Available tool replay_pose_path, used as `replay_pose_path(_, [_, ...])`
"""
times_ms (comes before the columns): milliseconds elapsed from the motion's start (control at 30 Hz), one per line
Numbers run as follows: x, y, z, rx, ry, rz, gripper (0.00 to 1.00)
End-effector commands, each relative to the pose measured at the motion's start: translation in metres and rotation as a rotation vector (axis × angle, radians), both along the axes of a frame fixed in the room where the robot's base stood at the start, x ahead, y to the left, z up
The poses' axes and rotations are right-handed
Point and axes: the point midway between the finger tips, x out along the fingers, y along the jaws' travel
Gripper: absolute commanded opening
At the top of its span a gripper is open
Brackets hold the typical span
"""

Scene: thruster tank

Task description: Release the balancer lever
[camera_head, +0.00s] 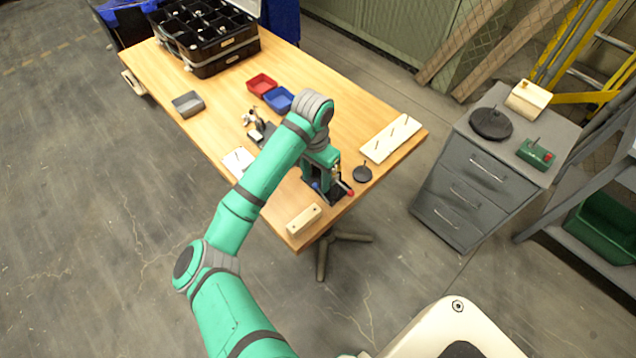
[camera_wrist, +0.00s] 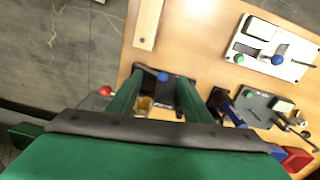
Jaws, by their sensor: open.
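A small dark-based device (camera_head: 334,196) stands at the near right corner of the wooden table, partly hidden by my gripper. It carries a lever with a red knob (camera_head: 350,192) and a blue knob (camera_head: 316,186). I take it to be the balancer, but cannot be sure. In the wrist view the red knob (camera_wrist: 105,91) lies left of the left finger, and the blue knob (camera_wrist: 163,76) shows between the fingers. My gripper (camera_wrist: 158,84) is open over the device, its green fingers apart. Contact cannot be told.
A pale wooden block (camera_head: 303,218) lies at the near table edge. A white plate with knobs (camera_wrist: 272,50) and a grey fixture (camera_wrist: 262,103) stand beside the device. A pegged board (camera_head: 391,138) and black disc (camera_head: 362,174) lie right. A grey drawer cabinet (camera_head: 478,180) stands beyond a gap.

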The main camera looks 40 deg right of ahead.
Motion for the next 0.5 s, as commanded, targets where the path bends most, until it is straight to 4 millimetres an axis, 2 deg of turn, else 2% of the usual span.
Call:
replay_pose_path(200, [-0.004, -0.005, -0.026, 0.0, 0.0, -0.011, 0.45])
replay_pose_path(500, [-0.005, -0.007, -0.034, -0.001, 0.0, -0.013, 0.45])
